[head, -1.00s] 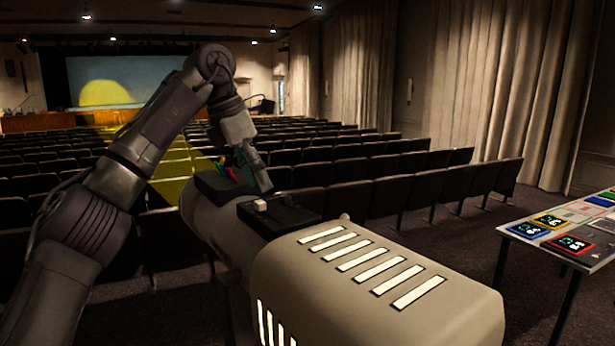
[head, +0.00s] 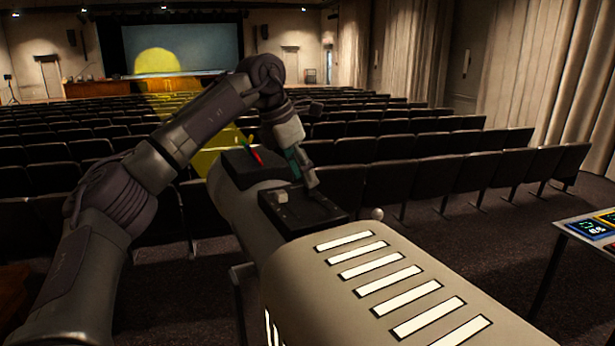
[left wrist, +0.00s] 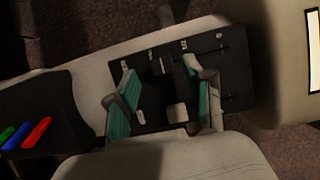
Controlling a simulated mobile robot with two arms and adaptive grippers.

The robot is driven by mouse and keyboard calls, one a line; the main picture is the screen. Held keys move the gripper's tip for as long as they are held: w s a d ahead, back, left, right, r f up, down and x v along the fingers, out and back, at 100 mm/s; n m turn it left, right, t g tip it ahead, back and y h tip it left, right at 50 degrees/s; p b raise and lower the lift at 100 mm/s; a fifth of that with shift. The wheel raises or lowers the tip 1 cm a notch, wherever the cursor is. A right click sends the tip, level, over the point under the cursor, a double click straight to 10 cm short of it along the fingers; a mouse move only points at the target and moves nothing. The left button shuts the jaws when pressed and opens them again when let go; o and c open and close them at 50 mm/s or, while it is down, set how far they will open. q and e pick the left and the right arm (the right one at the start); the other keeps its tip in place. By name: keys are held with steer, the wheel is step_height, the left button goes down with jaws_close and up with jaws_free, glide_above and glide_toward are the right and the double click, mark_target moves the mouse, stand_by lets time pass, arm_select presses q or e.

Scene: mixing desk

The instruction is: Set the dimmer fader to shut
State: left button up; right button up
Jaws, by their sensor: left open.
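The dimmer fader is a small pale block-shaped knob (head: 281,196) on a black panel (head: 322,215) set on top of the beige spotlight housing. In the left wrist view the pale knob (left wrist: 177,113) sits on the black panel (left wrist: 235,75), which has white markings. My left gripper (head: 311,184) is over the panel's far side in the head view. In the left wrist view its teal-padded fingers (left wrist: 163,102) are spread, one on each side of the knob. I see no clear contact with the knob. My right gripper is in neither view.
Beside the panel a black box (left wrist: 40,105) carries red, green and blue levers. The beige lamp housing (head: 330,295) with bright slots stands in front. A table (head: 590,231) with lit displays is at the right. Rows of dark seats (head: 420,185) lie beyond.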

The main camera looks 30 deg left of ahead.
arm_select(q)
steer(key=shift+w+d+f, duration=0.2)
steer(key=shift+f, duration=0.25)
steer(key=shift+d+f, duration=0.1)
steer(key=shift+f, duration=0.25)
steer(key=shift+s+f+p, duration=0.1)
steer(key=shift+f+p, duration=0.15)
steer(key=shift+p, duration=0.05)
steer(key=c, duration=0.9)
jaws_close()
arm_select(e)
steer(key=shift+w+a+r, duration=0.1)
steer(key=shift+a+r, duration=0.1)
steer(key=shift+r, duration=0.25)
arm_select(q)
steer(key=shift+d, duration=0.1)
